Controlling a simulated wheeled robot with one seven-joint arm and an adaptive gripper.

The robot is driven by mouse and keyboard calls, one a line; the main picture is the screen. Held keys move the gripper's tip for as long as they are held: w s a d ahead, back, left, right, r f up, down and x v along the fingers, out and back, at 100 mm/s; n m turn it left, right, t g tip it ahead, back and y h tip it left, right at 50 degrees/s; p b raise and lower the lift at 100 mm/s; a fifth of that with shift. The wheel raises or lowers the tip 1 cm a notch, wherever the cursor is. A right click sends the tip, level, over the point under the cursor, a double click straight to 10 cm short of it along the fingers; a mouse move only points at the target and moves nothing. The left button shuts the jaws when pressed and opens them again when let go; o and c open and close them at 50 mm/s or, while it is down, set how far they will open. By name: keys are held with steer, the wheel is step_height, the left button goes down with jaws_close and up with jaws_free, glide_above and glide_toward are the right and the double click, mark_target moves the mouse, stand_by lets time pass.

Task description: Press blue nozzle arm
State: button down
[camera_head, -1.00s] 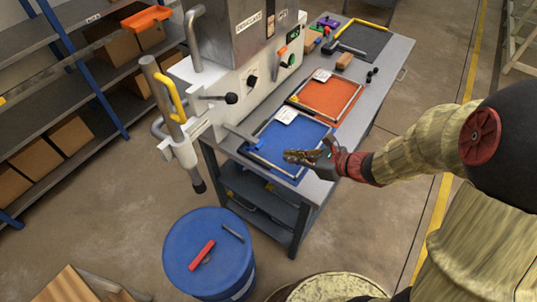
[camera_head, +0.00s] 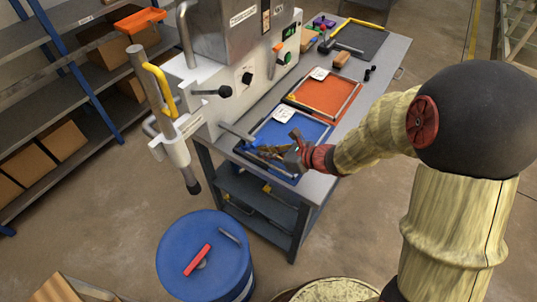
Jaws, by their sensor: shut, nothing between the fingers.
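A short grey nozzle arm (camera_head: 236,131) with what looks like a bluish tip sticks out low from the front of the washer machine (camera_head: 232,90), over the back left edge of the blue tray mat (camera_head: 298,129). My gripper (camera_head: 256,150) comes in from the right, low over the blue mat, shut and empty. Its fingertips point left, just in front of and below the tip of the nozzle arm in the picture. I cannot tell whether they touch it. The gripper covers part of the blue mat.
An orange mat (camera_head: 324,91) and a dark mat (camera_head: 361,38) lie further along the grey table (camera_head: 387,57). A black-knobbed lever (camera_head: 224,91) and a yellow-handled column (camera_head: 161,90) stand left. A blue drum (camera_head: 205,258) with a red tool is on the floor.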

steer(key=shift+r, duration=0.1)
steer(key=shift+r+p, duration=0.45)
steer(key=shift+p, duration=0.65)
